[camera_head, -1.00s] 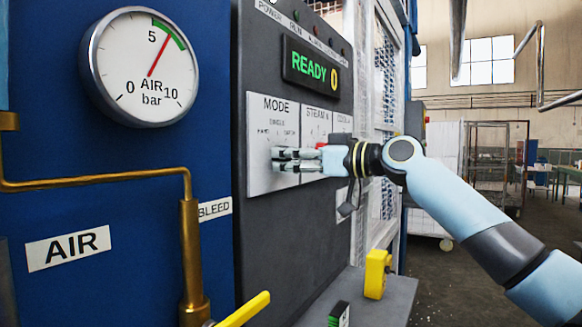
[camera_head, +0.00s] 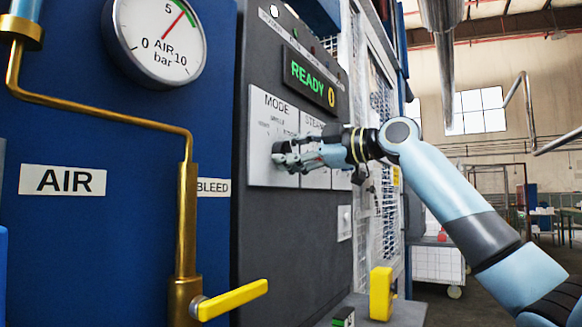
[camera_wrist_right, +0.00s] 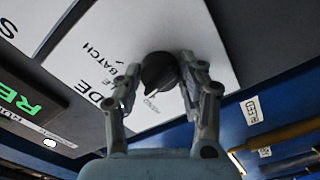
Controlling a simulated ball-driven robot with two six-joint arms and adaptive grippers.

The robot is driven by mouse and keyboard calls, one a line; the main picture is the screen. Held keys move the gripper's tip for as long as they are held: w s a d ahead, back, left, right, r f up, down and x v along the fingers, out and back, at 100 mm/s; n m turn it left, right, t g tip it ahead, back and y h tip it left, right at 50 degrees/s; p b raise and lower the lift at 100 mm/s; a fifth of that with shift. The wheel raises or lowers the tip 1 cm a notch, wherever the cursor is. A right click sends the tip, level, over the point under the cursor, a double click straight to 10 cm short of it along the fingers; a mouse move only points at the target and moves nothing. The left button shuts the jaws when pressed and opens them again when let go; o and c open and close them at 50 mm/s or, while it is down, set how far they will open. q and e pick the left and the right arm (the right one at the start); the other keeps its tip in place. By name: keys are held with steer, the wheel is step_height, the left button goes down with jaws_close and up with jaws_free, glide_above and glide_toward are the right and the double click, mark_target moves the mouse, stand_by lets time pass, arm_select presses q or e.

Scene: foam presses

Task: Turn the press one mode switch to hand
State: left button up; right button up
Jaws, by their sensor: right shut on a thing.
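The MODE plate (camera_head: 262,172) is a pale panel on the dark grey press front in the head view. Its black mode switch knob (camera_wrist_right: 158,72) shows in the right wrist view between my fingers, with the word BATCH beside it. My right gripper (camera_head: 281,154) is at the plate and shut on the knob. In the head view the fingers hide the knob, so its pointing direction is hard to tell. The right wrist view also shows the gripper fingers (camera_wrist_right: 160,95) on either side of the knob. My left gripper is not in view.
A green READY display (camera_head: 308,76) sits just above the plate. A STEAM plate (camera_head: 316,178) adjoins it on the right. A brass pipe (camera_head: 188,220) with a yellow lever (camera_head: 232,300) stands at left, below the air gauge (camera_head: 160,40). A yellow block (camera_head: 381,293) stands on the ledge.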

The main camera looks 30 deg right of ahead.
steer(key=n+b, duration=0.1)
steer(key=n, duration=0.2)
steer(key=shift+f+n+b, duration=0.15)
steer(key=shift+n+b, duration=0.15)
steer(key=shift+b, duration=0.05)
steer(key=shift+n+b, duration=0.55)
steer(key=shift+n, duration=0.95)
steer(key=o, duration=1.2)
steer(key=shift+c, duration=0.2)
